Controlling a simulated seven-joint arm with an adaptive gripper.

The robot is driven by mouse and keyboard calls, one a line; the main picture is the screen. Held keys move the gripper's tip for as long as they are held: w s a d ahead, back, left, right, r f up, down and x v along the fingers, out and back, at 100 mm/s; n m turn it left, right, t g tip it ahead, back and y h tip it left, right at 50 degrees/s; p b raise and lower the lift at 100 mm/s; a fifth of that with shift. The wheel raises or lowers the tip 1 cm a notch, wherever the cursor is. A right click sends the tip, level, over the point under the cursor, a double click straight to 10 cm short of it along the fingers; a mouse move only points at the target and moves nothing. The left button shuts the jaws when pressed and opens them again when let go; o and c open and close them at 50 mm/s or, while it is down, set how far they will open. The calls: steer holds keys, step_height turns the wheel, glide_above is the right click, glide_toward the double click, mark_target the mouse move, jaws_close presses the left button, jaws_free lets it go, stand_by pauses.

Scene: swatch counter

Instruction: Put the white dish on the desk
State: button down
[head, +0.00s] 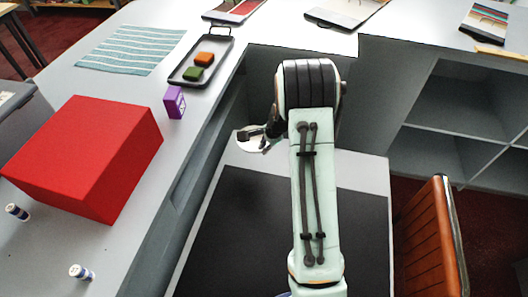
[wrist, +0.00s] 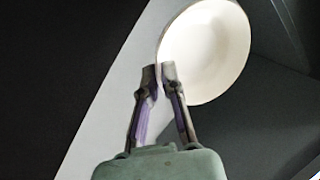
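The white dish (wrist: 205,50) fills the upper middle of the wrist view, its round rim at my fingertips. My gripper (wrist: 160,72) has its two fingers close together with the dish's near rim between them. In the head view the dish (head: 247,145) shows left of my arm, partly covered by my gripper (head: 244,134). It appears held above the far left corner of a low grey surface with a black panel (head: 240,220), which may be the desk. My arm hides part of that surface.
A long grey counter on the left holds a red box (head: 85,155), a purple box (head: 174,102), a dark tray (head: 201,62) with orange and green blocks, and a striped cloth (head: 130,50). An orange-brown chair (head: 430,240) and open shelves (head: 455,110) stand right.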

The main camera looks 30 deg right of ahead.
steer(key=shift+w+d+f, duration=0.3)
steer(key=shift+w+f, duration=0.4)
steer(key=shift+f, duration=0.2)
steer(key=shift+s+d+x, duration=0.1)
steer(key=shift+s+x, duration=0.05)
steer(key=shift+x, duration=0.8)
steer(key=shift+s+d+x, duration=0.15)
steer(key=shift+x, duration=0.8)
steer(key=shift+f, duration=0.1)
steer(key=c, duration=1.2)
jaws_free()
steer(key=shift+c, duration=0.2)
